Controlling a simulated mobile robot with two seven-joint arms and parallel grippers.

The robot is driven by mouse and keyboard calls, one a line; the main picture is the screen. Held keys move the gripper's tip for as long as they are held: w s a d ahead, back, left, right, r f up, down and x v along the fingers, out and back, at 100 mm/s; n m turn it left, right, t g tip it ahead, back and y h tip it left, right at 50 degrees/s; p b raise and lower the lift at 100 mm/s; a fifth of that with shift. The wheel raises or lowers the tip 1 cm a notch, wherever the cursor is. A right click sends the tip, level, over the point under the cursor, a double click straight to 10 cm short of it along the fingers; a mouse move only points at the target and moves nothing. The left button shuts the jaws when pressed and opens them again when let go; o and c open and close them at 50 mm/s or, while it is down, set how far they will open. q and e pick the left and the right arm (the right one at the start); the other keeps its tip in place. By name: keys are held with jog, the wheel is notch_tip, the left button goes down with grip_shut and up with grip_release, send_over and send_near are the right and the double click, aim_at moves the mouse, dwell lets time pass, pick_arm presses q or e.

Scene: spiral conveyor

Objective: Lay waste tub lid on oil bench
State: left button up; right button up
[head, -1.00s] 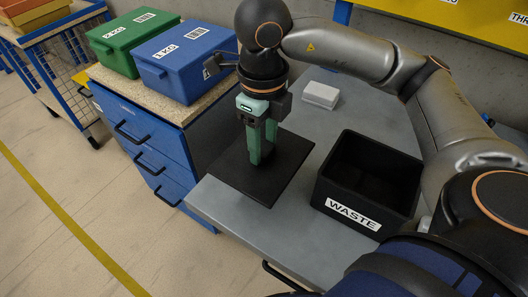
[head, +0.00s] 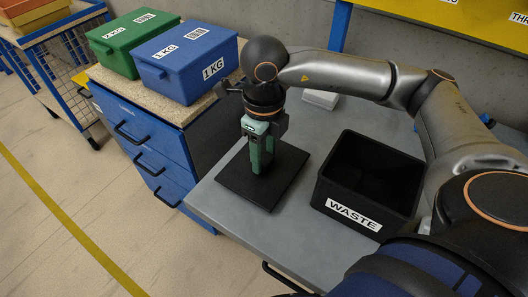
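The waste tub lid (head: 236,188), a flat black square plate, is level at the left end of the grey oil bench (head: 310,250). It lies on the bench top or just above it; I cannot tell which. My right gripper (head: 262,168) points straight down at the middle of the lid, with its green fingers close together. It seems shut on the lid's grip, which the fingers hide. The black waste tub (head: 352,213), labelled WASTE, stands open to the right of the lid, apart from it. My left gripper is not in view.
A blue drawer cabinet (head: 150,135) on the left carries a green box (head: 130,42) and a blue box (head: 187,62). A small white block (head: 320,99) lies behind my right arm. The bench front between lid and tub is clear.

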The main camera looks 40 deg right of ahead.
aim_at(264, 159)
jog(key=o, duration=0.4)
jog(key=shift+o, duration=0.2)
notch_tip(264, 159, up, 12)
jog(key=p, duration=0.1)
jog(key=shift+r+p, duration=0.25)
jog(key=shift+p, duration=0.1)
